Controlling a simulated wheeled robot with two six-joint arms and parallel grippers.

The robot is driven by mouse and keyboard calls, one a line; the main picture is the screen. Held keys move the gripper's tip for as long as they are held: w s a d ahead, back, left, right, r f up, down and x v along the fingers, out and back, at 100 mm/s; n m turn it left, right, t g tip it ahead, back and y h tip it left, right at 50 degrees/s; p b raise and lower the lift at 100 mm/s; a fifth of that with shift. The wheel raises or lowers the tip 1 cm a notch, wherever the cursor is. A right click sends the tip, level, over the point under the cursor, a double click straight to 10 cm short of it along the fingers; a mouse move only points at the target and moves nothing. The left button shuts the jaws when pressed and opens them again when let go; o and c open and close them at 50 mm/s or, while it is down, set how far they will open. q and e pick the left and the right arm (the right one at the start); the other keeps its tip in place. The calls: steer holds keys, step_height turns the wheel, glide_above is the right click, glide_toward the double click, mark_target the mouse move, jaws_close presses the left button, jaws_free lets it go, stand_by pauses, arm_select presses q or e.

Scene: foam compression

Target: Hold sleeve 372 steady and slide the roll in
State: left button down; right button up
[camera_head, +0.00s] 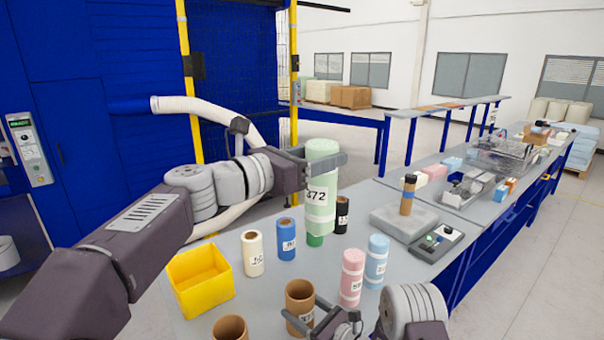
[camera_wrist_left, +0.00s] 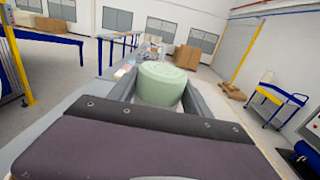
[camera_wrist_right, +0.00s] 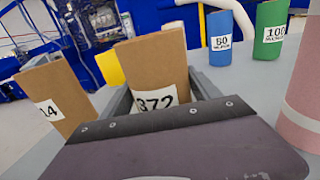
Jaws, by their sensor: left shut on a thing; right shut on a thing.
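The green foam roll (camera_head: 321,190), labelled 372 and banded in white, is upright in the air above the table. My left gripper (camera_head: 320,162) is shut on its upper part; its top also shows between the fingers in the left wrist view (camera_wrist_left: 160,82). Sleeve 372 (camera_head: 299,298) is an open brown tube standing at the table's near side. My right gripper (camera_head: 335,322) is shut on it; its label shows in the right wrist view (camera_wrist_right: 157,72). The roll is apart from the sleeve, higher and farther back.
Another brown sleeve (camera_head: 230,328) stands left of sleeve 372. A yellow bin (camera_head: 202,280), cream tube (camera_head: 252,254), blue tube (camera_head: 286,240), black tube (camera_head: 341,216) and green tube (camera_head: 315,239) stand behind. A pink roll (camera_head: 351,280) and light blue roll (camera_head: 376,262) stand to the right.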

mark_target(322, 184)
arm_select(q)
steer(key=s+f+m+g+h, duration=0.1)
steer(key=g, duration=0.1)
steer(key=d+f+m+g+h, duration=0.1)
steer(key=f+m+g, duration=0.1)
steer(key=g, duration=0.1)
steer(key=s+d+f+m+g+h, duration=0.1)
steer(key=m+g, duration=0.1)
steer(key=shift+s+d+f+g+h, duration=0.25)
steer(key=shift+s+g+h, duration=0.05)
steer(key=shift+g, duration=0.1)
steer(key=w+a+f, duration=0.3)
steer(key=f, duration=0.5)
steer(key=w+a+f, duration=0.3)
steer(key=f, duration=0.4)
steer(key=shift+w+a+f+m, duration=0.35)
steer(key=shift+a+m, duration=0.05)
steer(key=shift+f, duration=0.15)
steer(key=shift+f, duration=0.2)
steer(key=shift+f, duration=0.15)
steer(key=shift+f, duration=1.8)
